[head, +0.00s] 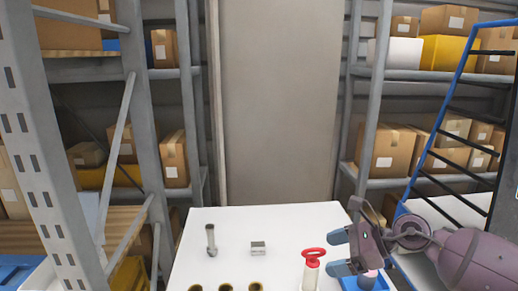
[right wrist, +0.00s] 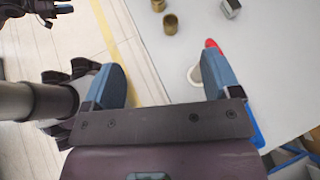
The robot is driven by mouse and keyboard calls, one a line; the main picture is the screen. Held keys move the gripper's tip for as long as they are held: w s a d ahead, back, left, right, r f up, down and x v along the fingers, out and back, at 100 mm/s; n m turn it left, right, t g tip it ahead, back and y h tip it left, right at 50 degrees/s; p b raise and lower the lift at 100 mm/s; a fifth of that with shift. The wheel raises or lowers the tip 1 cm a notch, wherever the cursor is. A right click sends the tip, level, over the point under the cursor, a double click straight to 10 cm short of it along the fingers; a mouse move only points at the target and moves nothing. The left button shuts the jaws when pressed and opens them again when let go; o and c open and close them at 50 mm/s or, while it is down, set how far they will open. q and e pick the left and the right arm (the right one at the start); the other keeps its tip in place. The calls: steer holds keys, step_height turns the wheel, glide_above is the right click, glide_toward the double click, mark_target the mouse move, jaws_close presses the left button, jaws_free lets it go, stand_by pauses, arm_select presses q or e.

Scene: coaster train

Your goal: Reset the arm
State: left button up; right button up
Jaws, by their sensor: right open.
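My right gripper (head: 340,252) is open and empty above the right front part of the white table (head: 300,218). In the right wrist view its blue fingers (right wrist: 160,75) are wide apart with nothing between them. A white cylinder with a red ring top (head: 312,266) stands just left of the gripper. In the right wrist view its red part (right wrist: 210,43) is partly hidden by a finger.
A grey pin-like part (head: 211,240) and a small metal block (head: 258,247) are on the table. Several brass cups (head: 226,288) line its front edge. Shelves with boxes (head: 390,150) flank the table. The table's back is clear.

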step_height(320, 180, up, 5)
steer(key=a+m+t+y, duration=0.2)
steer(key=m+t+y, duration=0.45)
steer(key=m, duration=1.05)
steer(key=s+d+f+m+t+h, duration=0.1)
steer(key=d+f+m+t+h, duration=0.25)
steer(key=f+m+h, duration=0.6)
steer(key=s+d+f+m+t+h, duration=0.2)
steer(key=d+f+m+t+h, duration=0.15)
steer(key=m, duration=1.15)
arm_select(q)
steer(key=shift+s+f, duration=0.15)
steer(key=shift+s, duration=0.05)
arm_select(e)
steer(key=s+d+f+m+g+h, duration=0.2)
steer(key=s+f+m, duration=0.2)
steer(key=s+f, duration=0.5)
steer(key=s+d+f+m+g+h, duration=0.3)
steer(key=s+f+m, duration=0.2)
steer(key=s+f, duration=0.4)
steer(key=s, duration=0.2)
steer(key=shift+s+d+f, duration=0.25)
steer(key=shift+s+d, duration=0.05)
steer(key=shift+s, duration=0.1)
arm_select(q)
steer(key=shift+s, duration=0.1)
